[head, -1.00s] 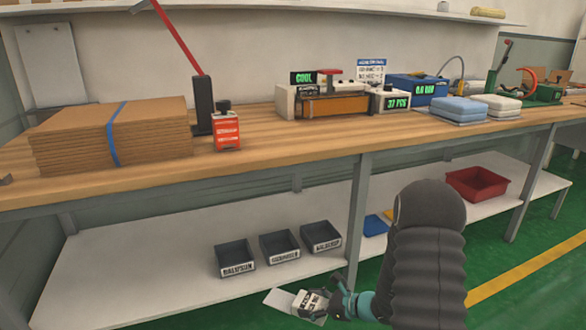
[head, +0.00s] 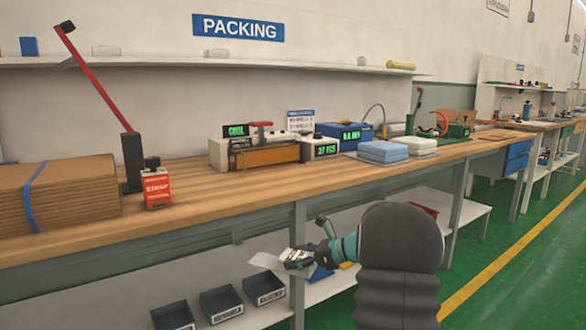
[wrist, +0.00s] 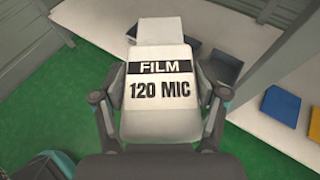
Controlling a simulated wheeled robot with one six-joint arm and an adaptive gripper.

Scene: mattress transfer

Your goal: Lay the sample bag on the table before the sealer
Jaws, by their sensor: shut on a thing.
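My gripper (head: 303,258) is shut on the pale sample bag (head: 264,261) and holds it in front of the bench, below the tabletop edge. In the wrist view the bag (wrist: 160,110) lies between both fingers, its label reading FILM 120 MIC. The sealer (head: 262,155), with an orange-brown front and a green COOL display, stands at the back of the wooden table (head: 225,190). The tabletop before the sealer is bare.
Blue and white packs (head: 382,151) lie right of the sealer. Dark bins (head: 222,303) stand on the lower shelf. A table leg (head: 299,225) rises close behind the held bag.

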